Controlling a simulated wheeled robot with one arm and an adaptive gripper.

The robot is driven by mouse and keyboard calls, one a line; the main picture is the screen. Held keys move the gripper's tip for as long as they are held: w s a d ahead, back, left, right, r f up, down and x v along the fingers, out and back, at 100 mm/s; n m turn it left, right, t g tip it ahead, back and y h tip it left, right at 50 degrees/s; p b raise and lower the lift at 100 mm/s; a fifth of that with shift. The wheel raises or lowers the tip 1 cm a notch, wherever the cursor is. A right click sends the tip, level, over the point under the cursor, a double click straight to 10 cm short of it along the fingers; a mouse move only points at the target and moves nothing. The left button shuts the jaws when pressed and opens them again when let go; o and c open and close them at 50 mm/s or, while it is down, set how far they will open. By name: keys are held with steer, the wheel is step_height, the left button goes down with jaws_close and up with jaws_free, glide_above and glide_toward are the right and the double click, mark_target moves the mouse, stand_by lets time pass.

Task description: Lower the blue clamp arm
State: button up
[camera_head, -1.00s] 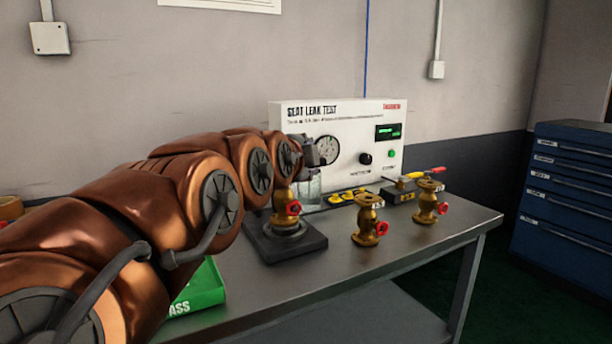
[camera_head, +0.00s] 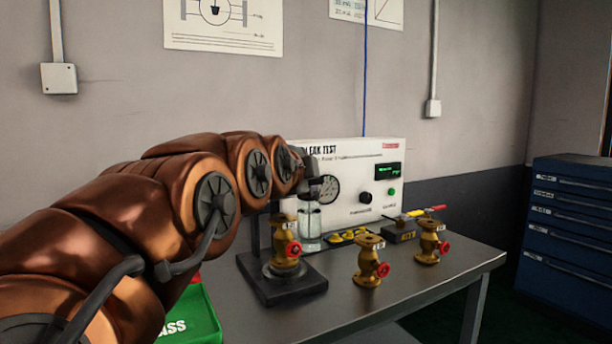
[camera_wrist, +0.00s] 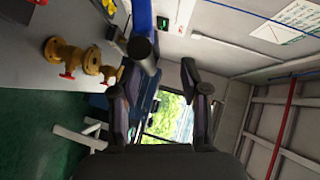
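The blue clamp arm (camera_wrist: 142,14) shows in the wrist view as a blue bar at the top edge, ending in a dark grey cylinder (camera_wrist: 144,55). My gripper (camera_wrist: 157,75) is open; its two fingers stand apart, and the cylinder's end lies between or just in front of the tips. I cannot tell whether they touch. In the head view my gripper (camera_head: 311,165) is partly hidden by my arm, above a brass valve (camera_head: 285,240) on the black test stand (camera_head: 283,288). The blue clamp arm is not visible in the head view.
The white leak-test panel (camera_head: 350,165) stands behind, with a glass jar (camera_head: 309,225) before it. Two brass valves (camera_head: 370,262) (camera_head: 430,243) stand on the bench to the right. A green bin (camera_head: 195,318) is at the front left. A blue drawer cabinet (camera_head: 565,240) stands far right.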

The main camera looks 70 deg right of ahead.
steer(key=w+r+p+v, duration=0.1)
steer(key=v, duration=0.7)
steer(key=shift+s+a+r+p, duration=0.2)
steer(key=shift+s+r+p, duration=0.05)
steer(key=shift+p, duration=0.05)
stand_by(0.6)
stand_by(0.5)
